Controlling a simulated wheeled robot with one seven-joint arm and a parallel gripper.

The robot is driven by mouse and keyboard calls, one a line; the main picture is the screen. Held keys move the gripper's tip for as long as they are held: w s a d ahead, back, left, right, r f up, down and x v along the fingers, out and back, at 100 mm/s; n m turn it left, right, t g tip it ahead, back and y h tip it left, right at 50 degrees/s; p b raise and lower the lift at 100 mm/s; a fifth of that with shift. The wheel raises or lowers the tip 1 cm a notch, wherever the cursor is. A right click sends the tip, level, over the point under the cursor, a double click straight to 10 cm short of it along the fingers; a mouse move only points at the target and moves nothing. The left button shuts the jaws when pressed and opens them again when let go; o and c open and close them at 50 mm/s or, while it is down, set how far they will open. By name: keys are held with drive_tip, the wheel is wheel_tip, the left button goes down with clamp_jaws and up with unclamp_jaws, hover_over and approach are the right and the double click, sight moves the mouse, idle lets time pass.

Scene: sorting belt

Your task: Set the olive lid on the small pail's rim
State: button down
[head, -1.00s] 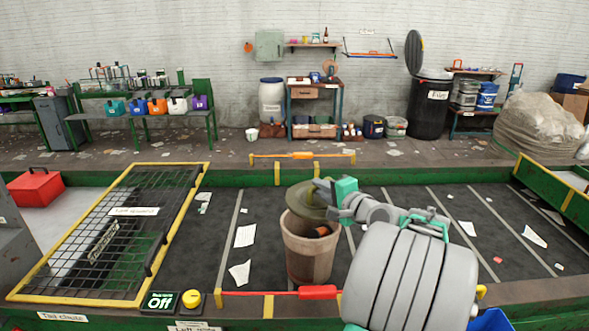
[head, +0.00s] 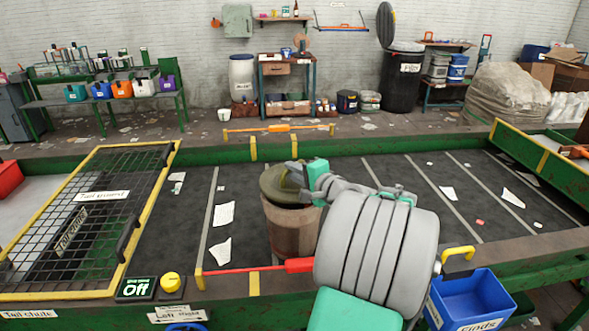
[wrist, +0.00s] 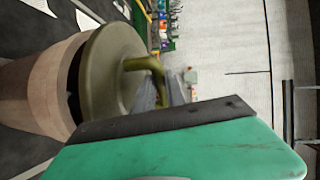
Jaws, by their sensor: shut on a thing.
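The olive lid (head: 274,184) is a round disc with a loop handle (wrist: 148,70). My gripper (head: 300,176) is shut on that handle. The small pail (head: 291,232) is pale brown and stands upright on the dark belt. The lid is over the pail's mouth and looks tilted, with its far left side higher. In the wrist view the lid (wrist: 112,68) is close to the pail (wrist: 40,90), with a dark gap between lid and rim along part of the edge. My gripper hides some of the rim, so I cannot tell whether they touch there.
A red-handled bar (head: 262,267) lies across the belt's near edge beside the pail. A yellow-framed grate (head: 150,225) covers the chute at left. A blue bin (head: 468,298) hangs at front right. The belt (head: 420,180) right of my arm is mostly clear, with paper scraps.

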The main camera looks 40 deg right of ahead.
drive_tip(key=shift+f+b, duration=0.65)
drive_tip(key=shift+f, duration=0.35)
idle(0.3)
drive_tip(key=c, duration=1.3)
unclamp_jaws()
drive_tip(key=shift+s, duration=0.1)
drive_tip(key=shift+s, duration=0.1)
